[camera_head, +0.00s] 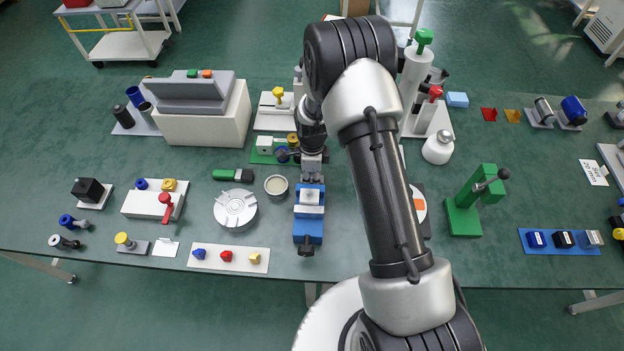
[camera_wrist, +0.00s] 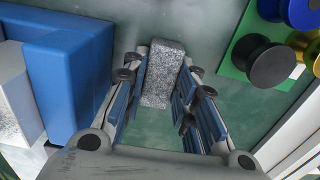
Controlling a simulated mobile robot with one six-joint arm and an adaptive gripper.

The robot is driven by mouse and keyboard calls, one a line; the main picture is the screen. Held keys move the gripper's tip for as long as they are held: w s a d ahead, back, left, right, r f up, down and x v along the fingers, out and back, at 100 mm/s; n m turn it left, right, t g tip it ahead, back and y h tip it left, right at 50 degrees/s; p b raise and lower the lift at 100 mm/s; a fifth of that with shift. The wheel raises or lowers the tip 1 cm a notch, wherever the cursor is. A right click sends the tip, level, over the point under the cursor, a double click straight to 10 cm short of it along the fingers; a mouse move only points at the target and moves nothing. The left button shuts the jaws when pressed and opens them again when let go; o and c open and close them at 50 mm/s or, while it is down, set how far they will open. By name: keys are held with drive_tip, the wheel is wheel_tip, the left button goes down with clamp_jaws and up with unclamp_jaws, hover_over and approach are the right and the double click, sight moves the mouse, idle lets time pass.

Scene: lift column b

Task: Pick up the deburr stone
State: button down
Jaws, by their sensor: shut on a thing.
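The deburr stone (camera_wrist: 163,72) is a grey speckled block, seen in the wrist view between the two blue-padded fingers of my gripper (camera_wrist: 163,98). My gripper is shut on it, with the stone's far end sticking out past the fingertips. I cannot tell whether the stone is clear of the table. In the head view my gripper (camera_head: 312,176) points down at the middle of the table, just behind the blue vise, and the stone is hard to make out there.
The blue vise (camera_head: 308,228) stands close in front of my gripper; its blue body (camera_wrist: 75,70) fills the wrist view's left. A green board (camera_wrist: 240,62) with spools lies close on the right there. A round tin (camera_head: 276,186) and a grey disc (camera_head: 235,209) stand to the left.

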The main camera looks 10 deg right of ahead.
sight(312, 179)
drive_tip(key=shift+r, duration=0.1)
wheel_tip(312, 179, up, 20)
drive_tip(key=p, duration=0.5)
